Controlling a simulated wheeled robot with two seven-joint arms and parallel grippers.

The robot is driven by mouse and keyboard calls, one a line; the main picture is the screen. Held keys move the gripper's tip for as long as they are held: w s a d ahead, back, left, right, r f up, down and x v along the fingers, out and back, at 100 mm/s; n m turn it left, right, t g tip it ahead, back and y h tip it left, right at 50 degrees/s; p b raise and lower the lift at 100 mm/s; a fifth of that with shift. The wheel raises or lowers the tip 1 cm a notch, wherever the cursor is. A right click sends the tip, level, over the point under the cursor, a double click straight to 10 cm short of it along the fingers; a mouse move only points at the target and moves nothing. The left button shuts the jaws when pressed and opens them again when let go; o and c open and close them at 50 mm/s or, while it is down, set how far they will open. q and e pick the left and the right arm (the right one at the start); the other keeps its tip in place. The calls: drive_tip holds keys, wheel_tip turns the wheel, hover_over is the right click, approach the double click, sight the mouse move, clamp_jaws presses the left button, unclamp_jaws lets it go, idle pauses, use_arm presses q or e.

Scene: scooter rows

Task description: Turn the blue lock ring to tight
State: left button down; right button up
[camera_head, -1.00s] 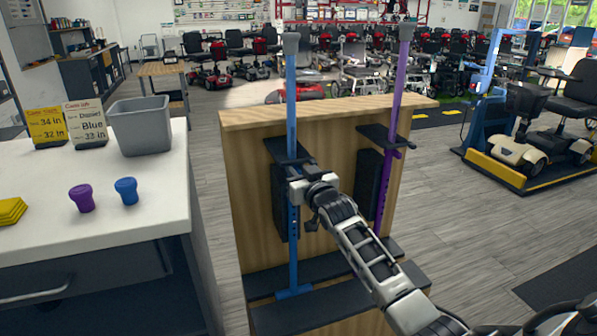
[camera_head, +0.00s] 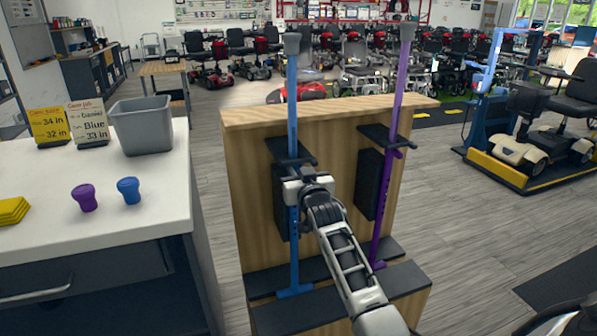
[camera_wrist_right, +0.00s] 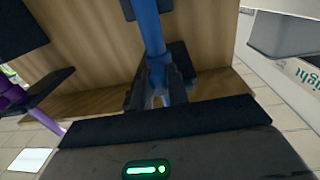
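The blue cane (camera_head: 292,110) stands upright against the wooden stand, with its foot on the dark lower shelf. My right gripper (camera_head: 293,188) is at the blue cane just below the dark bracket. In the right wrist view its two dark fingers (camera_wrist_right: 158,88) lie on either side of the blue tube (camera_wrist_right: 150,30), close against it. My left gripper is not in view.
A purple cane (camera_head: 394,110) stands to the right on the same wooden stand (camera_head: 245,160). On the white counter (camera_head: 110,225) at left are a grey bin (camera_head: 142,125), a purple cup (camera_head: 84,198), a blue cup (camera_head: 129,190), two cards and yellow pieces. Scooters fill the back.

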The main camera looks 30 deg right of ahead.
drive_tip(key=o, duration=0.4)
drive_tip(key=shift+w+r, duration=0.15)
drive_tip(key=shift+r, duration=0.1)
drive_tip(key=shift+w+f, duration=0.1)
drive_tip(key=shift+s+f, duration=0.15)
drive_tip(key=shift+s, duration=0.35)
drive_tip(key=v, duration=1.5)
drive_tip(key=shift+a, duration=0.2)
